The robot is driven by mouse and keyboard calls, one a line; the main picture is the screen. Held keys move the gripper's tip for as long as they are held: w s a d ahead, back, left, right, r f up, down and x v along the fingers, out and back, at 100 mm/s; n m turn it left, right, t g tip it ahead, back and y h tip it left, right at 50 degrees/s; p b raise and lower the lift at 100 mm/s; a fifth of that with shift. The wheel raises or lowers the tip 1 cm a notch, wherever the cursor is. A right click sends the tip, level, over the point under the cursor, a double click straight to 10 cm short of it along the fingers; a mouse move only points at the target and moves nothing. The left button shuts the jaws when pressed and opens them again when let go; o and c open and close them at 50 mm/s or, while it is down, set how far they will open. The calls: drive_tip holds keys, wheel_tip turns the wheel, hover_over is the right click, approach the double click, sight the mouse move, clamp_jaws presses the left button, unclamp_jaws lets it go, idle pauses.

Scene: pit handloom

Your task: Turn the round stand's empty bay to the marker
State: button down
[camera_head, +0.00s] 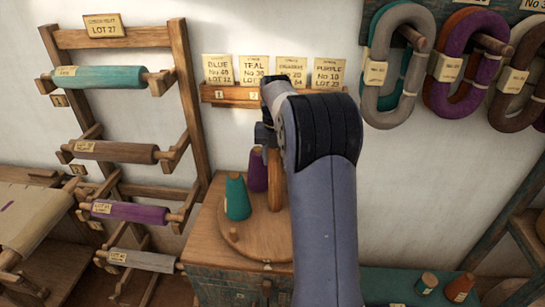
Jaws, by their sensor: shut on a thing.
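The round wooden stand (262,240) sits on a chest below my arm. A teal cone (237,198) stands on its left side and a purple cone (258,172) behind it. A small peg (233,234) is at the front left. An upright orange-brown wooden piece (274,178) rises near the middle. My gripper (268,148) is at the top of this piece and shut on it, partly hidden by my arm. My arm hides the stand's right side, so I cannot tell which bay is empty. A small pale mark (267,266) shows at the front edge; I cannot tell whether it is the marker.
A wooden rack (187,85) with several rolls stands at the left. A shelf of labelled cards (232,97) is on the wall behind. Yarn hanks (465,62) hang at upper right.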

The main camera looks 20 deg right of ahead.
idle(0.3)
drive_tip(key=c, duration=0.9)
unclamp_jaws()
wheel_tip(320, 180, up, 11)
drive_tip(key=shift+f+b, duration=0.1)
drive_tip(key=shift+b, duration=0.4)
drive_tip(key=shift+f, duration=0.1)
wheel_tip(320, 180, down, 10)
drive_tip(key=shift+f+p, duration=0.2)
drive_tip(key=shift+p, duration=0.35)
drive_tip(key=shift+f, duration=0.15)
